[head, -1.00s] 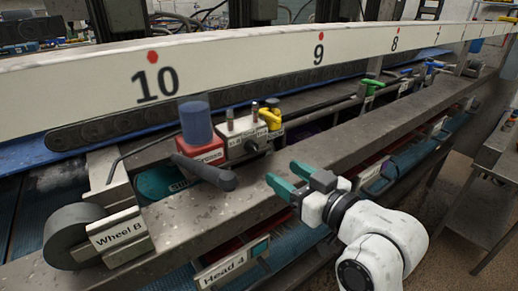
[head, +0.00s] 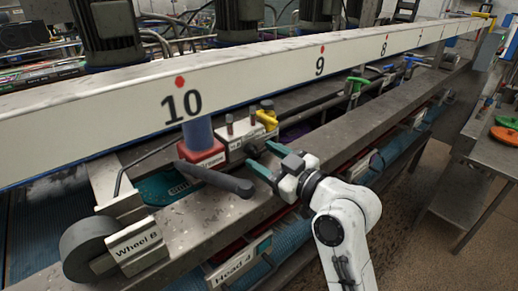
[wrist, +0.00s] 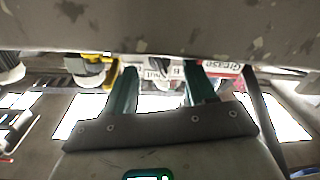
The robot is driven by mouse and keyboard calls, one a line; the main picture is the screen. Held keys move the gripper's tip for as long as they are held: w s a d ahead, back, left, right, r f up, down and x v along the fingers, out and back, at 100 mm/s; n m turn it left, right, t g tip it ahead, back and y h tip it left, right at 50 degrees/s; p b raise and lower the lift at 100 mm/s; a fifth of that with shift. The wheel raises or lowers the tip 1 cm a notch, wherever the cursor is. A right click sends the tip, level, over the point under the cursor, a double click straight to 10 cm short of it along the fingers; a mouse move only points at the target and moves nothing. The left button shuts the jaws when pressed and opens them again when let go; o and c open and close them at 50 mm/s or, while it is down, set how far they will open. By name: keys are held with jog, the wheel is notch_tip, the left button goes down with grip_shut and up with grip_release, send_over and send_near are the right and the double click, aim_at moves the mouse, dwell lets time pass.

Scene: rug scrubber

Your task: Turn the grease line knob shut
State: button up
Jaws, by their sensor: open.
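A red block (head: 206,157) with a blue cylinder (head: 198,133) on top stands on the machine's frame; its label reads "Grease" in the wrist view (wrist: 222,68). A dark lever-like handle (head: 216,179) sticks out in front of it. Beside it is a white labelled block (head: 236,138) with small upright pegs; a small dark knob on its front is largely hidden by my gripper. My gripper (head: 259,157) is open, its green fingers pointing at the white block's front, right of the dark handle. In the wrist view its fingertips (wrist: 160,70) show nothing held. Contact cannot be told.
A grey rail (head: 330,135) runs under my gripper. A yellow handle (head: 266,119) stands just right of the white block, with green and blue ones farther along. A white numbered beam (head: 250,75) runs behind. A metal table (head: 490,155) is at the right.

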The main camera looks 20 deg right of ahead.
jog(key=shift+x, duration=1.15)
jog(key=shift+c, duration=0.4)
grip_shut()
jog(key=shift+m, duration=0.3)
jog(key=shift+d+m+p, duration=0.1)
jog(key=shift+m+p, duration=0.6)
jog(key=shift+m, duration=1.9)
jog(key=shift+t, duration=0.3)
